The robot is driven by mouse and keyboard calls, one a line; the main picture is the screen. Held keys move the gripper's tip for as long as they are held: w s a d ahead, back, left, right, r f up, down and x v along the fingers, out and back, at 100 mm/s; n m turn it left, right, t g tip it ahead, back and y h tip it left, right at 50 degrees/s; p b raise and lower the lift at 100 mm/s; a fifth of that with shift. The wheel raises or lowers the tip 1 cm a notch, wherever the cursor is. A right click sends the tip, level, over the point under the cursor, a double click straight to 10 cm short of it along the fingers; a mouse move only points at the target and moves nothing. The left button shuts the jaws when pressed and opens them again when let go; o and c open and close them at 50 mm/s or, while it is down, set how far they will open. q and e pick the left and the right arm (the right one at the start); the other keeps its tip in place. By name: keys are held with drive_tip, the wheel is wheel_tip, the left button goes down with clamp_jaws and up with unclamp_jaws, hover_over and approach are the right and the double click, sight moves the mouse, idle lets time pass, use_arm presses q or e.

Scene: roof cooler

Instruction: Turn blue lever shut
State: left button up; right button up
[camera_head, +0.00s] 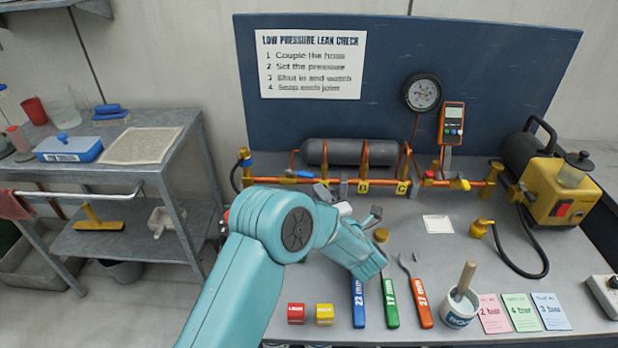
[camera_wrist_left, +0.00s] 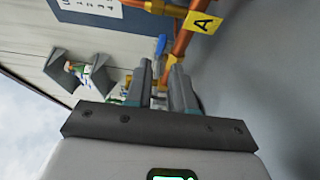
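The blue lever (camera_head: 305,174) sits on the copper pipe run (camera_head: 285,181) at the left part of the bench rig. In the left wrist view the blue lever (camera_wrist_left: 160,45) shows just beyond the fingertips, near the gap between them. My left gripper (camera_wrist_left: 161,68) has its two dark fingers apart, with nothing held between them. In the head view the left gripper (camera_head: 332,190) is partly hidden behind my teal arm, close to the right of the lever. I cannot tell whether a finger touches the lever. My right gripper is not in view.
A yellow tag marked A (camera_wrist_left: 202,21) hangs on the pipe beside the fingers. A grey cylinder (camera_head: 348,152) lies behind the pipes, below a gauge (camera_head: 422,93). Wrenches, including a green one (camera_head: 390,303), and a white pot (camera_head: 459,306) lie at the front.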

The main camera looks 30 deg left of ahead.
sight(308, 177)
use_arm(q)
drive_tip(key=x, duration=0.7)
drive_tip(key=shift+p, duration=0.35)
drive_tip(key=shift+w+a+f, duration=0.1)
drive_tip(key=shift+w, duration=0.1)
drive_tip(key=shift+c, duration=0.3)
clamp_jaws()
